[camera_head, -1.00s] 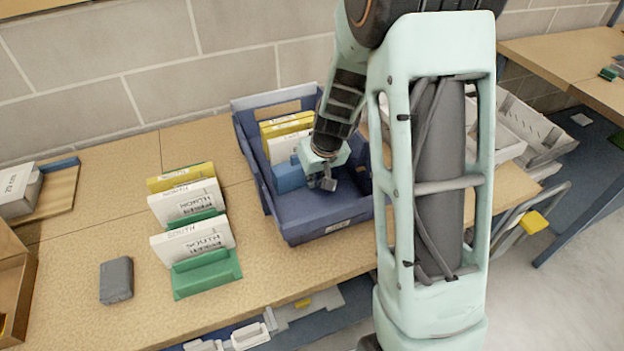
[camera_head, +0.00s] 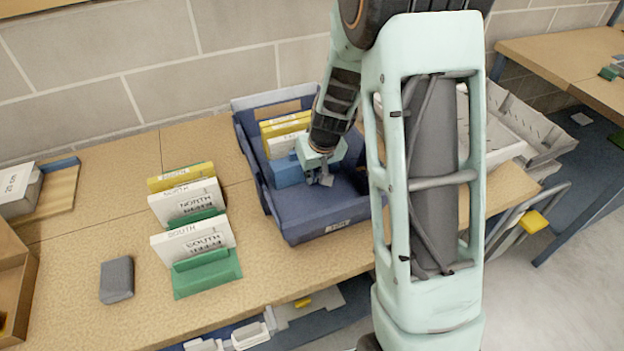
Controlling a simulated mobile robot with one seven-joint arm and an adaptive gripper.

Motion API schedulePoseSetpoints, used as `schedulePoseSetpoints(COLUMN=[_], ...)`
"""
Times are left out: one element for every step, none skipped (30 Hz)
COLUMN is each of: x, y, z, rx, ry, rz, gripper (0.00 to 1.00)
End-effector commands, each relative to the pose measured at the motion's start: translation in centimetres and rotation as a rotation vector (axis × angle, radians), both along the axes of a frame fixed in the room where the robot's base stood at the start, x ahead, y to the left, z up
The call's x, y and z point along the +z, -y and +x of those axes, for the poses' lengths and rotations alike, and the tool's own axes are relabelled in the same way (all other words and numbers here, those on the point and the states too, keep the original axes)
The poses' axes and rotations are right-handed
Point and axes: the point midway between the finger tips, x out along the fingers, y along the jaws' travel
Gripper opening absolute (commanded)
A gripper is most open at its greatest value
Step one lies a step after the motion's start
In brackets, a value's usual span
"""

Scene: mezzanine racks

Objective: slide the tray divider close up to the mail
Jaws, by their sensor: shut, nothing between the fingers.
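The blue tray (camera_head: 301,226) stands on the wooden bench. Upright mail, yellow and white (camera_head: 284,130), stands toward the back of the tray. A lighter blue divider block (camera_head: 287,172) stands in front of the mail, and I cannot tell whether they touch. My gripper (camera_head: 325,179) is shut and empty, down inside the tray at the right front side of the divider. It hides part of the divider's right end and of the mail. Whether the fingers touch the divider is unclear.
Left of the tray, green holders (camera_head: 207,273) carry white and yellow labelled mail. A grey block (camera_head: 117,280) lies on the bench. White trays (camera_head: 520,120) stand to the right behind my arm. The front part of the blue tray is empty.

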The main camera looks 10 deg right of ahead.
Motion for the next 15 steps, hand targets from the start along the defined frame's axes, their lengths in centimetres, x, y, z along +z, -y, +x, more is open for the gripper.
schedulePoseSetpoints(x=[0.0,0.0,0.0,0.0,0.0,0.0,0.0,-0.01,0.0,0.0,0.0,0.0,0.0,-0.01,0.0], y=[-0.01,-0.02,-0.03,-0.04,-0.05,-0.05,-0.06,-0.06,-0.07,-0.08,-0.09,-0.1,-0.1,-0.11,-0.12], z=[0.07,0.11,0.16,0.19,0.23,0.27,0.31,0.36,0.41,0.45,0.48,0.54,0.58,0.61,0.65], rx=[0.0,0.0,0.0,0.0,0.0,0.001,0.001,0.001,0.001,0.001,0.001,0.001,0.001,0.001,0.002], ry=[0.0,0.0,0.0,0.0,0.0,0.0,0.0,0.0,0.0,0.0,0.0,0.0,0.0,0.0,0.0], rz=[0.0,0.0,0.0,0.0,0.0,0.0,0.0,0.0,0.0,0.0,0.0,0.0,0.0,-0.001,-0.002], gripper=[0.0,0.0,0.0,0.0,0.0,0.0,0.0,0.0,0.0,0.0,0.0,0.0,0.0,0.0,0.0])
